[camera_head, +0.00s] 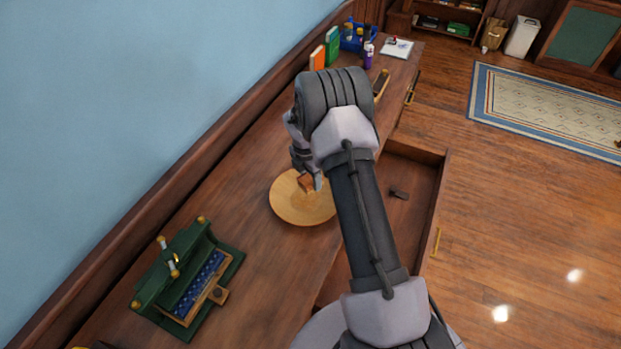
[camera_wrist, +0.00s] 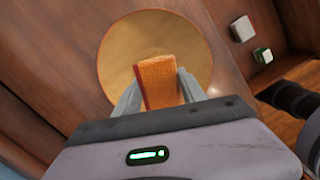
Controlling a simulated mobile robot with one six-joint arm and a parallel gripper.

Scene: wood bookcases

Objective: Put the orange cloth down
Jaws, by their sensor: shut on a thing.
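The orange cloth (camera_wrist: 160,75) shows in the wrist view as a small folded block with a dark red left edge. My gripper (camera_wrist: 159,90) is shut on it, one finger at each side. A round, light wooden plate (camera_wrist: 120,48) lies behind and below the cloth. In the head view, the cloth (camera_head: 305,183) is at my gripper (camera_head: 309,180), over the plate (camera_head: 290,207) on the long wooden counter (camera_head: 240,235). I cannot tell whether the cloth touches the plate. My arm hides part of the plate's right side.
A green case (camera_head: 175,258) with a blue inside stands at the lower left. Bare counter lies between case and plate.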

